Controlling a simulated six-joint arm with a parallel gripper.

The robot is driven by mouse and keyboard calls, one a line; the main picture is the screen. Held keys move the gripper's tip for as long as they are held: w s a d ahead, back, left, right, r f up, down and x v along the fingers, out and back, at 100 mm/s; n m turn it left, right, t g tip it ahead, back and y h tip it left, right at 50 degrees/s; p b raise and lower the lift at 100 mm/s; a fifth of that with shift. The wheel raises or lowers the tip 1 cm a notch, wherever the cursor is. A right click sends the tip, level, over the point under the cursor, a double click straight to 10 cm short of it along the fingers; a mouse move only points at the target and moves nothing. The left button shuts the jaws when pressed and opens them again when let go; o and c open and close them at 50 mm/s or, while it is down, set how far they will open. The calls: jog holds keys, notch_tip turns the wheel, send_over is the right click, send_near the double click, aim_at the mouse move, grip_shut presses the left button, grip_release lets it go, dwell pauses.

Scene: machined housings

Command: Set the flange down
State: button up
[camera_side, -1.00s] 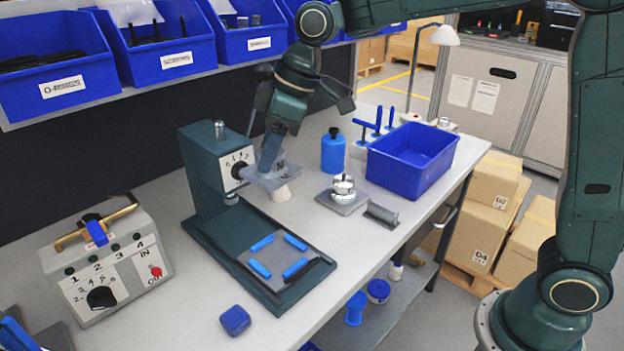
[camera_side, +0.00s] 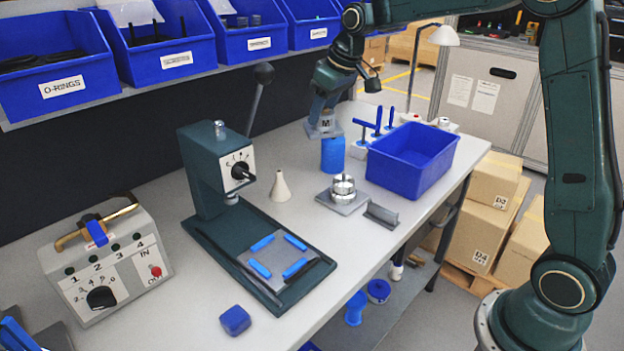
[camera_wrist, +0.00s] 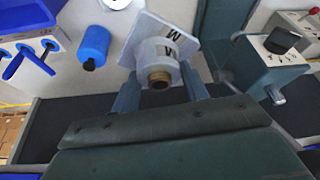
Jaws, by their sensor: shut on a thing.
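In the wrist view the flange (camera_wrist: 160,52) sits between my fingers (camera_wrist: 160,92), with a brass-coloured bore end towards the camera. The blue bottle (camera_wrist: 94,46) shows apart from it, to its left.
A green press (camera_side: 205,165) with a blue-padded plate (camera_side: 279,262) stands left. A cream cone (camera_side: 280,188), a metal part on a grey plate (camera_side: 343,192), a grey cradle (camera_side: 381,216) and a blue bin (camera_side: 412,158) stand nearby. The bench front is partly clear.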

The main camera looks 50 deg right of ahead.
jog(key=s+d+m+h, duration=0.2)
jog(key=s+d+m, duration=0.2)
jog(key=d, duration=1.2)
jog(key=s+d+f+m+g+h, duration=0.1)
jog(key=s+d+m, duration=0.3)
jog(key=d, duration=1.2)
jog(key=m, duration=0.3)
jog(key=shift+d+f+h, duration=0.15)
jog(key=shift+f+h, duration=0.15)
jog(key=shift+h, duration=0.1)
jog(key=shift+s+f, duration=0.1)
notch_tip(320, 180, down, 16)
jog(key=shift+r, duration=0.2)
jog(key=shift+f, duration=0.1)
jog(key=shift+f, duration=2.05)
